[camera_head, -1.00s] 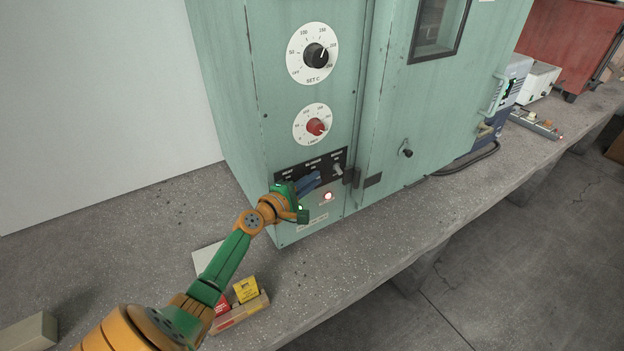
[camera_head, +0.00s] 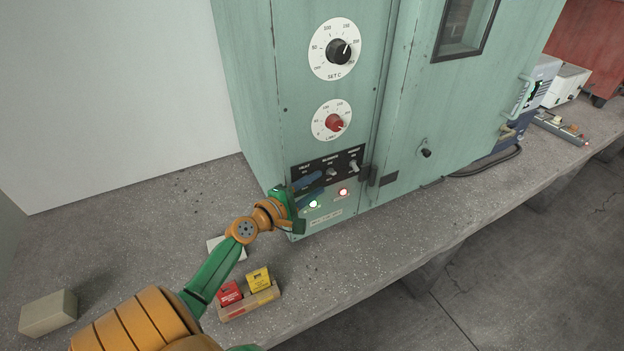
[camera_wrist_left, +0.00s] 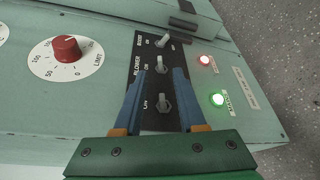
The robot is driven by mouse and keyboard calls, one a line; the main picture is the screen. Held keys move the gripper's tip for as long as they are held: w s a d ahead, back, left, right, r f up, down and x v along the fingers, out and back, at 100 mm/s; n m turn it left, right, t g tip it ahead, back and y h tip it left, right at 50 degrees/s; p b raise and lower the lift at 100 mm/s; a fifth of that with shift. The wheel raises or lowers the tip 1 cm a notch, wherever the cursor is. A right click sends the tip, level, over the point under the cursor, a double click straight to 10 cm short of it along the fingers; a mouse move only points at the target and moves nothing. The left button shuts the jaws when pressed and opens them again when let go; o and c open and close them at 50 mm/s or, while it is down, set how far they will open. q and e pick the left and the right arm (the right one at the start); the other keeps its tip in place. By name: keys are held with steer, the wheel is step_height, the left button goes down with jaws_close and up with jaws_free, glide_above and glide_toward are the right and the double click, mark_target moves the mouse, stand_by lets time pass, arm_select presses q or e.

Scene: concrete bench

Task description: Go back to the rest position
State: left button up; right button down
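My left gripper (camera_head: 312,188) is in front of the lower left of the green oven cabinet (camera_head: 262,100), by the black switch panel (camera_head: 345,176). In the left wrist view the left gripper (camera_wrist_left: 158,73) has its two blue fingers apart. A toggle switch (camera_wrist_left: 163,104) shows between them; I cannot tell whether they touch it. Nothing is held. The blower switch (camera_wrist_left: 162,66) and another toggle (camera_wrist_left: 162,41) lie beyond the fingertips. A green lamp (camera_head: 313,204) and a red lamp (camera_head: 343,192) are lit below the panel. My right gripper is not in view.
A small tray (camera_head: 235,311) with a red box (camera_head: 229,293) and a yellow box (camera_head: 259,279) sits on the bench (camera_head: 120,215) below my left arm. A beige block (camera_head: 48,313) is at far left. Bench between them is mostly clear.

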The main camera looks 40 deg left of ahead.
arm_select(q)
steer(key=shift+s+r, duration=0.1)
steer(key=shift+s, duration=0.75)
